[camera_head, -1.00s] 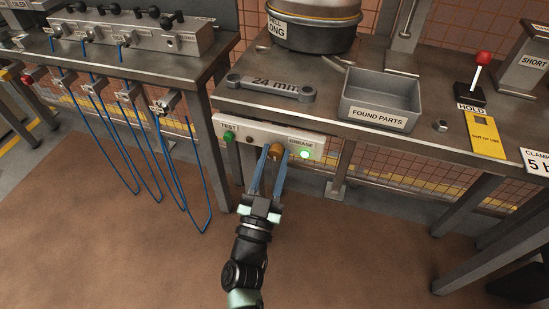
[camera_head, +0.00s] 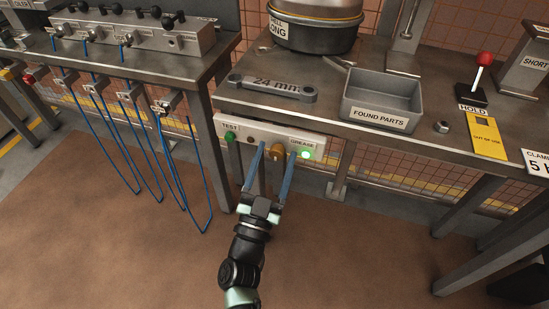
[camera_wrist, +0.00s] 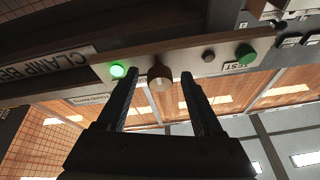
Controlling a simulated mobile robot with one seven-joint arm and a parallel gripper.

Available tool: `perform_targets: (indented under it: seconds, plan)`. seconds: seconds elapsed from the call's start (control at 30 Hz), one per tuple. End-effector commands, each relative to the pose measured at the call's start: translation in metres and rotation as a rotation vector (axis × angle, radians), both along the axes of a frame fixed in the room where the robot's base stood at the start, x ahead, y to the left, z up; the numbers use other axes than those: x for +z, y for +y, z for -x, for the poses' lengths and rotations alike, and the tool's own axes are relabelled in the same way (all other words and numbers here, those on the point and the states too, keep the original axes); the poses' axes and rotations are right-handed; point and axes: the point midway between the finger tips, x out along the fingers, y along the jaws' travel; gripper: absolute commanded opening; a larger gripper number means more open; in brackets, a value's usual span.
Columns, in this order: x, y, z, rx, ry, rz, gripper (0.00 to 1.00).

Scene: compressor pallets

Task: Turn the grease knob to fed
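The grease knob (camera_head: 277,153) is a brass-coloured knob on the pale panel (camera_head: 318,147) under the bench's front edge, beside the GREASE label. My gripper (camera_head: 276,151) is open in front of the panel, one finger on each side of the knob. In the wrist view the knob (camera_wrist: 160,78) sits between the fingertips of my gripper (camera_wrist: 159,76), with a gap on both sides. A green lamp (camera_head: 305,155) glows to the right of the knob; it also glows in the wrist view (camera_wrist: 117,71). I cannot read any fed mark or the knob's setting.
A green TEST button (camera_head: 230,136) and a small dark button (camera_wrist: 208,56) share the panel. Above are a 24 mm wrench (camera_head: 272,88), a grey FOUND PARTS tray (camera_head: 347,104) and a red-topped HOLD lever (camera_head: 483,60). The floor before the panel is clear.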

Motion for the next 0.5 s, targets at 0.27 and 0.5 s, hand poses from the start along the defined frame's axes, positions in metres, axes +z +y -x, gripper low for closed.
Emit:
perform_targets:
  seconds: [0.27,0.5]
  plan:
    - [-0.003,0.002,0.004,0.001,0.002,0.001,0.68]
    - [-0.018,0.014,0.042,0.003,0.006,0.001,0.68]
